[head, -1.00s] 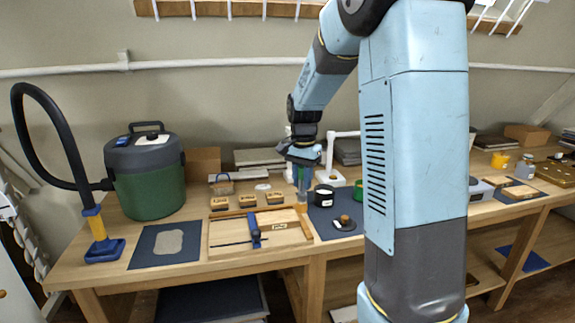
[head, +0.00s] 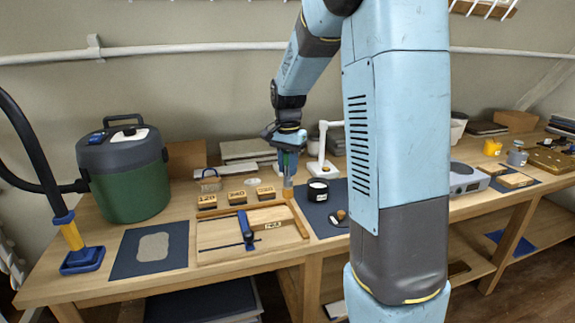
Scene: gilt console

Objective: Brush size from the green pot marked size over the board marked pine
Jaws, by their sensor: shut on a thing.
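My gripper (head: 288,143) is shut on a brush (head: 288,168) with a blue-green upper part and a tan lower end, held upright. Its lower end shows by the back right corner of the framed pale board (head: 222,232); I cannot tell if it touches anything. The board carries a small label (head: 272,226), too small to read surely. A blue clamp-like tool (head: 245,228) lies across it. The green pot is not visible now; my arm covers that part of the bench. A black pot (head: 318,191) with a white label stands right of the brush.
Several sanding blocks (head: 237,197) sit behind the board. A dark dish (head: 338,217) is on the blue mat (head: 309,211). A green vacuum (head: 128,180) stands left, with a grey patch (head: 153,247) on a mat before it. My arm blocks the middle right.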

